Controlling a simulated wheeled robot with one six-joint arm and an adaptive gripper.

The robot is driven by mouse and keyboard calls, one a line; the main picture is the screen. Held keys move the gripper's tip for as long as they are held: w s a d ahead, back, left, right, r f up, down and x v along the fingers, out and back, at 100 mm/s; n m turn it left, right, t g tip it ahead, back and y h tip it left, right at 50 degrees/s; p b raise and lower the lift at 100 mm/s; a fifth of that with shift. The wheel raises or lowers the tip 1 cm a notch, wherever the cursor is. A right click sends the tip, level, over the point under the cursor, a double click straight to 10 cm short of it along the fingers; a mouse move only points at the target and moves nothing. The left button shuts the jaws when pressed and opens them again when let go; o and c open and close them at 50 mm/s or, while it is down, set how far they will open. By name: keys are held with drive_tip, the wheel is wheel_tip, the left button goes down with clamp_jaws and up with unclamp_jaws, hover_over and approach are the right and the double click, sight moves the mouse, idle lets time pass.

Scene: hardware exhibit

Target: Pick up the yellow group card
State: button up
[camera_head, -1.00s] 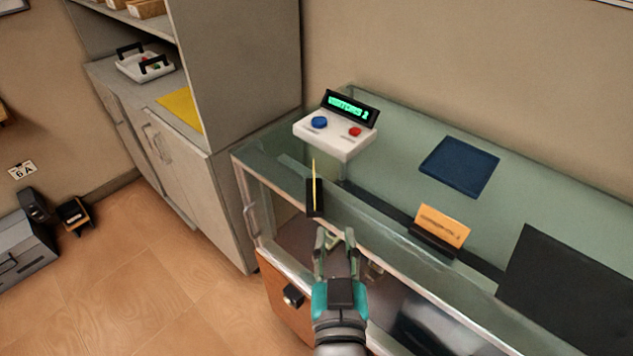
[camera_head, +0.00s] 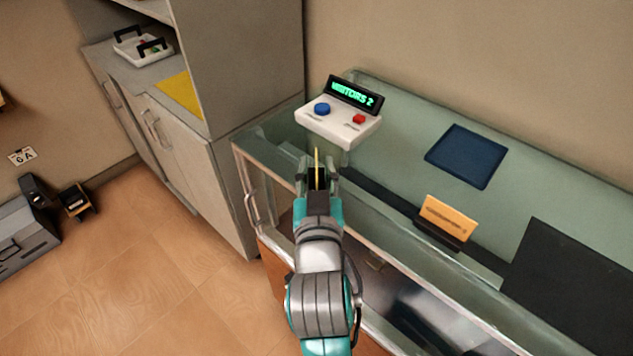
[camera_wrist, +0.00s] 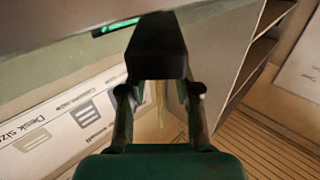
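The yellow card (camera_head: 317,158) stands upright and edge-on, a thin strip in its small black holder (camera_head: 318,180) near the left end of the glass counter. My gripper (camera_head: 318,172) is open, with one finger on each side of the card and holder. In the wrist view, the card is a thin yellow strip (camera_wrist: 160,100) between the spread fingers, by the black holder (camera_wrist: 156,45). I see a gap beside the card, but contact is hard to judge.
On the glass counter (camera_head: 390,178) are a white button box (camera_head: 338,127) with a green "VISITORS" display, a blue mat (camera_head: 466,156), an orange card (camera_head: 448,215) in a black holder, and a dark panel (camera_head: 575,285). A grey cabinet (camera_head: 245,80) stands left.

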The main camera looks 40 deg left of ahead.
drive_tip(key=shift+x, duration=1.4)
clamp_jaws()
wheel_tip(320, 180, up, 10)
drive_tip(key=shift+f, duration=0.1)
